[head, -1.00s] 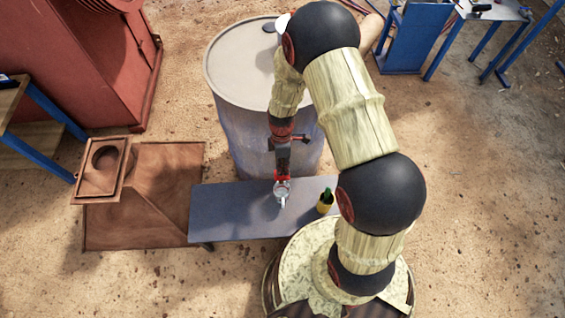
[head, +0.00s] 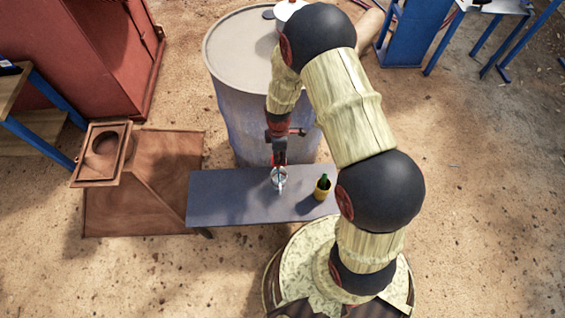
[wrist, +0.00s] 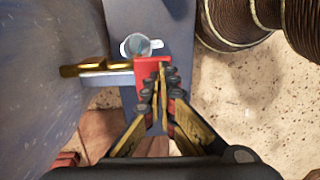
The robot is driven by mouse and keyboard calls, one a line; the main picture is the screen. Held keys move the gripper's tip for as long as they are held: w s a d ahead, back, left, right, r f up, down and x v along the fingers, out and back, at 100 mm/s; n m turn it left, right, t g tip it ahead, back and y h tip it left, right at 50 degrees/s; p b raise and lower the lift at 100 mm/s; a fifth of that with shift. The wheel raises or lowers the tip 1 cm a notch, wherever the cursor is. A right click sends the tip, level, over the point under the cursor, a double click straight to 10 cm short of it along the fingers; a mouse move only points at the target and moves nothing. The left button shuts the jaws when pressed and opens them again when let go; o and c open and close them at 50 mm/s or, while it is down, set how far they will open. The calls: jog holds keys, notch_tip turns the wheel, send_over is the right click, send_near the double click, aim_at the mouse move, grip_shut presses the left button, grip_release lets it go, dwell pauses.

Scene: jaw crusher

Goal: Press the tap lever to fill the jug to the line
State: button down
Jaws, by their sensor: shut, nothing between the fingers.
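The clear jug (head: 279,179) stands on the grey bench beside the barrel, its handle toward the front. It also shows in the wrist view (wrist: 135,46), just beyond the red tap lever (wrist: 143,69). The brass tap (wrist: 84,70) sticks out from the barrel's side, left of the lever. My gripper (wrist: 162,76) is shut and empty. Its fingertips overlap the lever's right part in the wrist view; I cannot tell whether they touch it. In the head view my gripper (head: 279,160) is right above the jug. The water level and fill line cannot be made out.
The large barrel (head: 235,50) stands behind the grey bench (head: 225,198). A yellow cup with a green thing in it (head: 323,188) is on the bench, right of the jug. A rusty metal frame (head: 160,190) is at the left. The bench's left part is clear.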

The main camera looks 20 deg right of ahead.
aim_at(280, 164)
jog(key=shift+s+a+f, duration=0.1)
jog(key=shift+s+f, duration=0.05)
jog(key=shift+f, duration=0.45)
jog(key=shift+s+f, duration=0.15)
jog(key=shift+f, duration=0.45)
jog(key=shift+s+f+b, duration=0.2)
jog(key=shift+f+b, duration=0.1)
jog(key=shift+f, duration=0.05)
dwell(0.7)
dwell(2.2)
jog(key=shift+a+r, duration=0.1)
jog(key=shift+r, duration=0.1)
notch_tip(280, 164, up, 13)
jog(key=s+p, duration=0.2)
jog(key=p, duration=0.3)
jog(key=shift+s+a+r, duration=0.15)
jog(key=shift+s+a, duration=0.25)
